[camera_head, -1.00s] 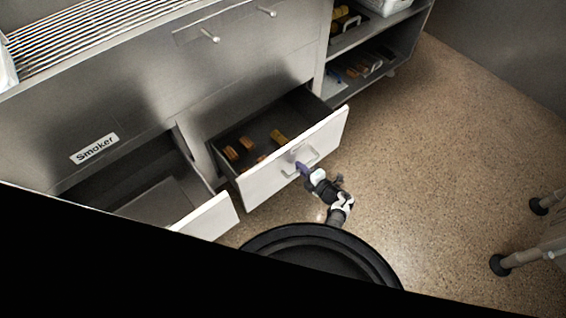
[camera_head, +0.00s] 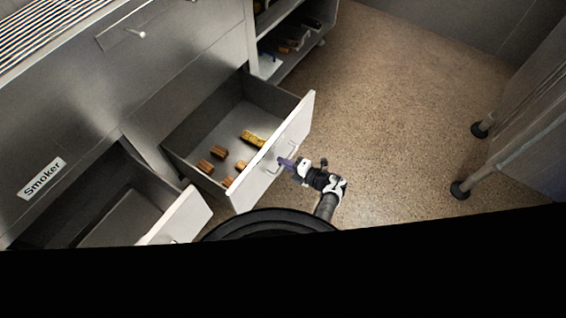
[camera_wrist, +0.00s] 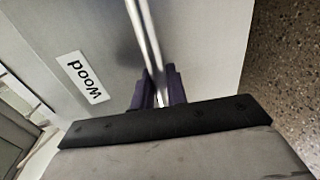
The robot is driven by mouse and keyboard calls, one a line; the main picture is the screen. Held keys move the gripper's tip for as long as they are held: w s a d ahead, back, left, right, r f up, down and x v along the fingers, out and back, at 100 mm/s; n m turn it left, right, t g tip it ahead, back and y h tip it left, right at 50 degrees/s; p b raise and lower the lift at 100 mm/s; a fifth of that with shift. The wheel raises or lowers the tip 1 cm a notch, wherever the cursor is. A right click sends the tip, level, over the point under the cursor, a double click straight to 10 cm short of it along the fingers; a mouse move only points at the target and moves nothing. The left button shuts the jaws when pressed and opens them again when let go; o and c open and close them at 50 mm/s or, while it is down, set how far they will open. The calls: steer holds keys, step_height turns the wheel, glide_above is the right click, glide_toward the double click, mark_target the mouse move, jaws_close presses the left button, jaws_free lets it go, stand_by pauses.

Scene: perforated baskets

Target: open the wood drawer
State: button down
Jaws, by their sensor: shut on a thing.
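The wood drawer (camera_head: 270,170) stands pulled well out of the cabinet, with several brown wood pieces (camera_head: 221,151) and one yellowish piece (camera_head: 252,139) on its floor. Its front carries a "wood" label (camera_wrist: 85,80) in the wrist view, next to a metal bar handle (camera_wrist: 145,38). My gripper (camera_head: 288,163) is at the outer face of the drawer front, shut on the handle. In the wrist view its dark purple fingers (camera_wrist: 159,88) lie on both sides of the bar.
A second open drawer (camera_head: 180,218) is at the left, below the "Smoker" label (camera_head: 41,178). An open shelf (camera_head: 284,58) is at the top. Table legs (camera_head: 480,175) stand at the right. The speckled floor (camera_head: 390,110) between is clear.

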steer(key=c, duration=1.5)
jaws_free()
steer(key=p+v, duration=0.2)
steer(key=v, duration=1.1)
steer(key=shift+s+d, duration=0.2)
steer(key=shift+d, duration=0.15)
